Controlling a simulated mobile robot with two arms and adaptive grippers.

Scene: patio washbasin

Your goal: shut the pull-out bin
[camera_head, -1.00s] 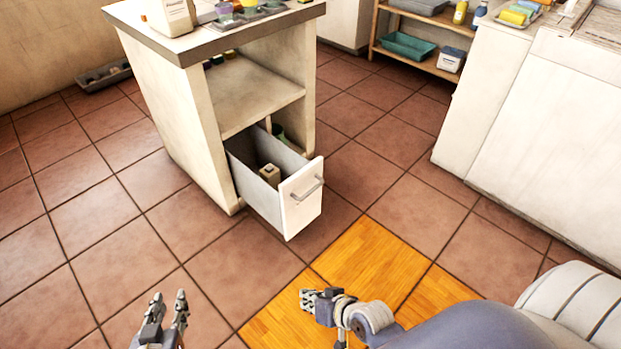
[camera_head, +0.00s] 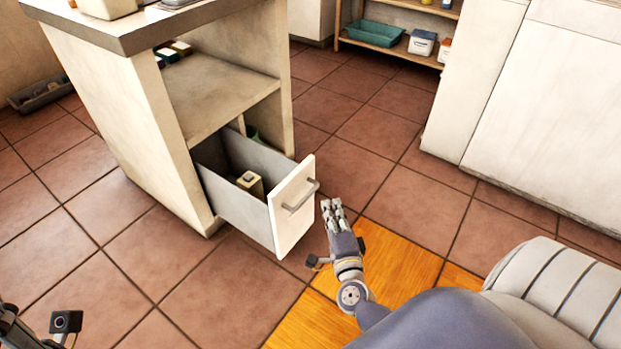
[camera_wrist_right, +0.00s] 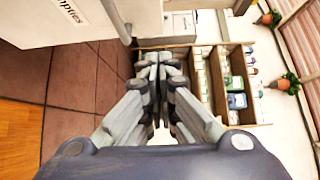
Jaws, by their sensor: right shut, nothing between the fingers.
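The pull-out bin (camera_head: 240,205) stands open at the lower part of the cabinet (camera_head: 135,130), with a pale front (camera_head: 292,215) and a grey bar handle (camera_head: 300,195). A small beige box (camera_head: 250,184) is inside it. My right gripper (camera_head: 332,205) is shut and empty, just right of the bin front, apparently apart from it. In the right wrist view the shut fingertips (camera_wrist_right: 160,58) are beside the bin's front (camera_wrist_right: 55,20), which bears partly cut-off lettering, and its handle (camera_wrist_right: 118,22). Part of my left arm's end shows at the bottom left; its fingers cannot be made out.
A white counter (camera_head: 510,110) stands at the right. A wooden shelf (camera_head: 400,47) with a green tub (camera_head: 374,33) is at the back. The tiled floor between cabinet and counter is clear. A grey tray (camera_head: 40,94) lies at the far left.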

